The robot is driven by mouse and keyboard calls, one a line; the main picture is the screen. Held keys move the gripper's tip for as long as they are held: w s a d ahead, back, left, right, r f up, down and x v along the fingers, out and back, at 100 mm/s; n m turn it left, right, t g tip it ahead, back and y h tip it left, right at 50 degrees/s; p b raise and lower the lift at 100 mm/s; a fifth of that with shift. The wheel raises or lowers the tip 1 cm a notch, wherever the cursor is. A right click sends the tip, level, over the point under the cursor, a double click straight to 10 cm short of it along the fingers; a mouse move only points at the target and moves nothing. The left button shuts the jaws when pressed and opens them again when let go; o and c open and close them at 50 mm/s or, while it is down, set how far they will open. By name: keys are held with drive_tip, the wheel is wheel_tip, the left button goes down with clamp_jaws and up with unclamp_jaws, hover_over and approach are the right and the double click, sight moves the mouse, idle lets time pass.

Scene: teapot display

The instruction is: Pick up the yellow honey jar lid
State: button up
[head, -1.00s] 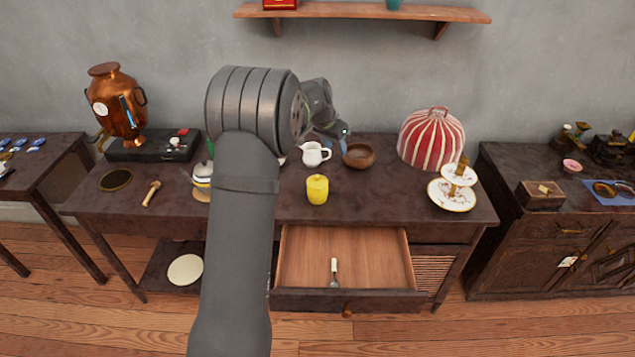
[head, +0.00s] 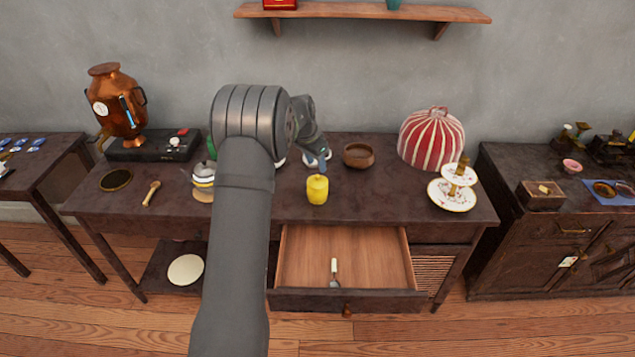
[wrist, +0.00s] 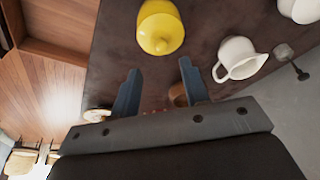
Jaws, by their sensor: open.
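The yellow honey jar (head: 317,193) stands upright on the dark table, behind the open drawer. Its yellow lid (head: 317,181) with a small knob is on top. My gripper (head: 323,167) is just behind and above the jar in the head view. In the wrist view my gripper (wrist: 157,78) has its two blue fingers apart with nothing between them. The fingertips are apart from the lid.
A white pitcher (wrist: 238,60) stands near my fingers in the wrist view. A brown bowl (head: 358,155) is right of my gripper. A red striped cover (head: 431,140) and tiered stand (head: 452,194) are farther right. The open drawer (head: 345,258) holds a small utensil.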

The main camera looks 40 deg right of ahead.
sight(317, 175)
drive_tip(key=shift+w+a+x, duration=0.1)
drive_tip(key=shift+a+x, duration=0.05)
drive_tip(key=shift+x, duration=1.25)
drive_tip(key=shift+w+a+x, duration=0.15)
drive_tip(key=shift+x, duration=1.2)
drive_tip(key=shift+c, duration=0.2)
clamp_jaws()
